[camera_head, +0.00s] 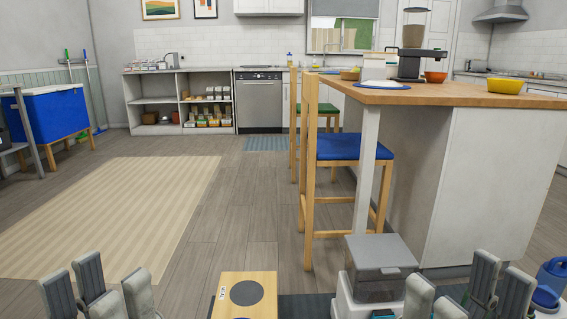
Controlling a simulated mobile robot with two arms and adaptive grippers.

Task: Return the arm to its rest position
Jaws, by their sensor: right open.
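My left gripper (98,288) is at the bottom left of the head view. Its grey fingers point up and stand apart, with nothing seen between them. My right gripper (466,285) is at the bottom right. Its fingers are also spread, and I see nothing held. The lower parts of both grippers are cut off by the picture's bottom edge.
A wooden board (262,282) with dark round spots, a grey-lidded container (381,253) and a blue bottle (548,285) are low in front, between and beside the grippers. A wooden-topped island (455,94) with a blue-seated stool (345,147) stands beyond. Open floor lies left.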

